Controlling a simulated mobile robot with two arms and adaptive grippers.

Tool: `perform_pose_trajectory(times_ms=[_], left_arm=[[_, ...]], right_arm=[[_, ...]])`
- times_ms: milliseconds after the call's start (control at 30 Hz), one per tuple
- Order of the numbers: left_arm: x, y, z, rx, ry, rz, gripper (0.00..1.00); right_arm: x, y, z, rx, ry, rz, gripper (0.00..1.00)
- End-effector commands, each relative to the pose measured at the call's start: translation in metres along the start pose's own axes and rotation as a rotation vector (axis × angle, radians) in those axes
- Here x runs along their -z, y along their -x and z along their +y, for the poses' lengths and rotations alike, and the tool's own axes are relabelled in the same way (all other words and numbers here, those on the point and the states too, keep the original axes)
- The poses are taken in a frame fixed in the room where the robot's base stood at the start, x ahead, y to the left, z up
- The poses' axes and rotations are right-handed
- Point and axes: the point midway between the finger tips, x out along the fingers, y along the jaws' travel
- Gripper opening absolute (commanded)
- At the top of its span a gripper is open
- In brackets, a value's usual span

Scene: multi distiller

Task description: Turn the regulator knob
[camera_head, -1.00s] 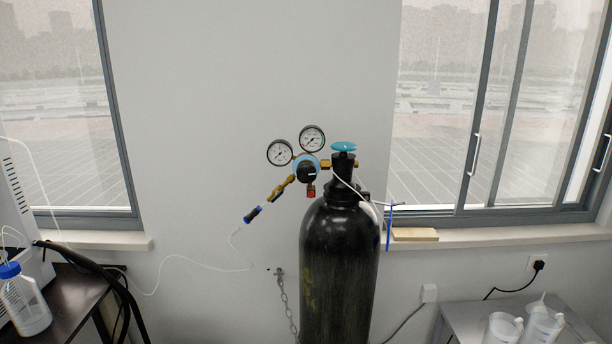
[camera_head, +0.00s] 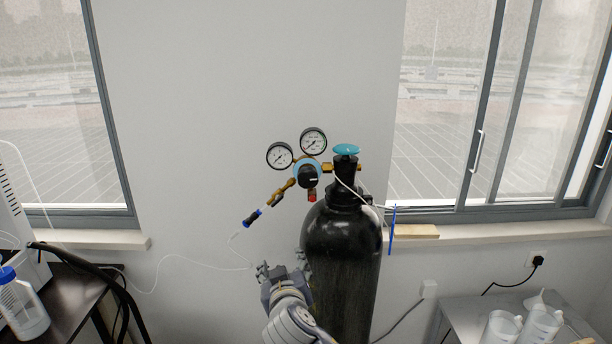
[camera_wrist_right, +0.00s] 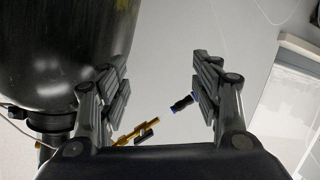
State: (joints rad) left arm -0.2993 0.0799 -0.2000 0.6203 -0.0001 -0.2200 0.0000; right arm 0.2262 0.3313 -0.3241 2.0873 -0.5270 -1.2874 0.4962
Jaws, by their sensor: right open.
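The regulator knob (camera_head: 308,176) is a black round knob on a blue-ringed regulator body, below two round gauges (camera_head: 297,149). The regulator is fixed to the valve of a tall black gas cylinder (camera_head: 340,245). My right gripper (camera_head: 281,267) is open and empty, in front of the cylinder's left side, below and slightly left of the knob. In the right wrist view its fingers (camera_wrist_right: 160,90) are spread, with wall between them; the brass outlet fitting (camera_wrist_right: 137,132) and the blue-black hose connector (camera_wrist_right: 182,103) show beyond. My left gripper is not in view.
A teal valve handwheel (camera_head: 346,149) tops the cylinder. A thin white tube (camera_head: 190,261) hangs from the connector along the wall. A dark table with a bottle (camera_head: 25,305) is at left, a grey table with beakers (camera_head: 535,325) at right.

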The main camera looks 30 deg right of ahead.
Motion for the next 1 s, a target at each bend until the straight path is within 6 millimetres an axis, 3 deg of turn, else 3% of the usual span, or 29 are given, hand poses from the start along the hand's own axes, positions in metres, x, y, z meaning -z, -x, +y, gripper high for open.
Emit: perform_pose_trajectory(times_ms=[33, 133, 233, 400, 567, 1000], left_arm=[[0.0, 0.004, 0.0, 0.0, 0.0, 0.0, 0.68], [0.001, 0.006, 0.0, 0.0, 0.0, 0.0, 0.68], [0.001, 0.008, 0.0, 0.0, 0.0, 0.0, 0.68], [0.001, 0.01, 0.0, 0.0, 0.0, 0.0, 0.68], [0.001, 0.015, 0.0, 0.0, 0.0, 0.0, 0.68], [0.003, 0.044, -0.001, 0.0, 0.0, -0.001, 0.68]], right_arm=[[0.038, 0.022, 0.018, -0.029, -0.055, 0.064, 0.59], [0.087, 0.061, 0.051, -0.08, -0.161, 0.156, 0.59], [0.115, 0.093, 0.076, -0.112, -0.248, 0.221, 0.59], [0.133, 0.118, 0.097, -0.133, -0.323, 0.27, 0.59], [0.138, 0.108, 0.101, -0.138, -0.326, 0.273, 0.59], [0.158, 0.034, 0.115, -0.137, -0.325, 0.273, 0.59]])
